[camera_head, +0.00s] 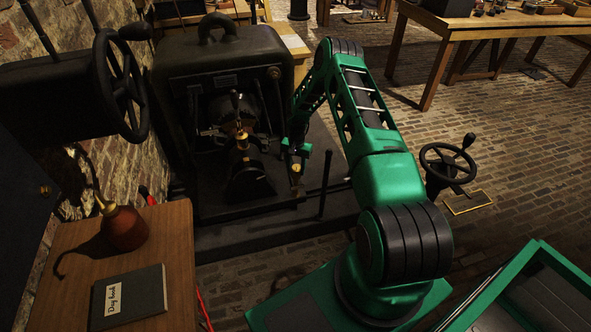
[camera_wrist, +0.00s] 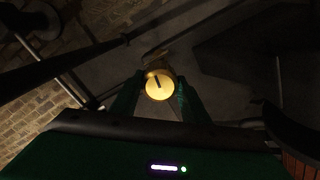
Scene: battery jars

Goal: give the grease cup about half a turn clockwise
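The grease cup is a small round brass cap (camera_wrist: 159,86) with a short dark mark on its face, almost upright in the wrist view and leaning slightly left at the top. My gripper (camera_wrist: 159,92) has one finger on either side of the cap, with what looks like a narrow gap at each side. In the head view my gripper (camera_head: 296,172) points down beside the dark machine, and a bit of brass (camera_head: 296,168) shows at its fingers. The fingers partly hide the cup there.
The dark machine (camera_head: 223,55) with a brass-topped fitting (camera_head: 242,143) and levers stands left of my gripper. An upright dark rod (camera_head: 326,183) stands to its right. A handwheel (camera_head: 447,163) is further right. A wooden table (camera_head: 175,235) holds an oil can (camera_head: 124,228) and book (camera_head: 128,297).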

